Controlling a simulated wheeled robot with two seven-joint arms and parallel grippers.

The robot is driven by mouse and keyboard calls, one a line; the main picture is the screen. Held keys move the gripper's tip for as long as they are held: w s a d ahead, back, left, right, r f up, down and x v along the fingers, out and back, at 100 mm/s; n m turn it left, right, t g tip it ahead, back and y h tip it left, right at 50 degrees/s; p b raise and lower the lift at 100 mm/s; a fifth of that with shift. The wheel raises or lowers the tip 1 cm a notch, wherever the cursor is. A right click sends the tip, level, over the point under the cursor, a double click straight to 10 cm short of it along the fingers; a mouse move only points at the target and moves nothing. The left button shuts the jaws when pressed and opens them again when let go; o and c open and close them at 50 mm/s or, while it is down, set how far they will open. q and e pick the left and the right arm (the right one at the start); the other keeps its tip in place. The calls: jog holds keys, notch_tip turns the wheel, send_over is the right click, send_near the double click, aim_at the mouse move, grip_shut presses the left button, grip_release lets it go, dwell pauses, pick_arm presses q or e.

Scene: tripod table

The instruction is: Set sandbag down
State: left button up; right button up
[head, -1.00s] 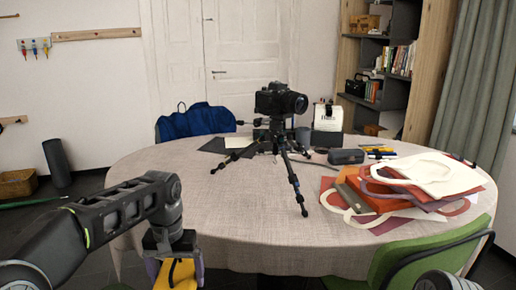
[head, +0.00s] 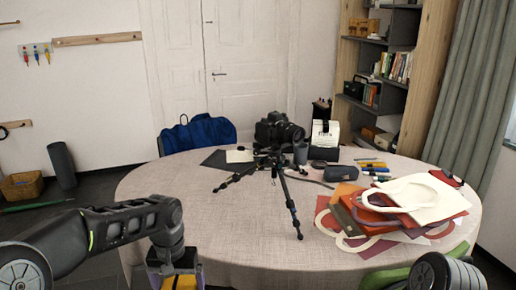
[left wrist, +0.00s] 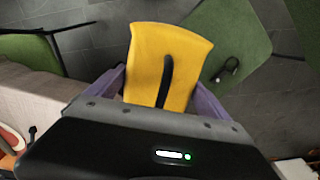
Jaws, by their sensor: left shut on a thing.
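The sandbag (left wrist: 170,55) is yellow with a black strap. My left gripper (left wrist: 160,92) is shut on it, between two purple fingers. In the head view, the bag (head: 180,282) shows only in part at the bottom edge, below the left wrist and in front of the table's near left edge. The tripod (head: 288,205) stands with legs spread on the round, cloth-covered table (head: 190,215). A black camera (head: 278,132) sits on top of it. My right gripper is out of view.
Bags and coloured sheets (head: 400,205) cover the table's right side. A dark case (head: 325,168), pens and a white package (head: 325,135) lie behind. A blue chair (head: 200,135) is at the back left. A green chair (left wrist: 225,45) stands near the held bag. The table's left front is bare.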

pick_arm(q)
jog(key=shift+r, duration=0.1)
dwell(0.6)
jog(key=s+f, duration=0.4)
jog(key=f, duration=1.1)
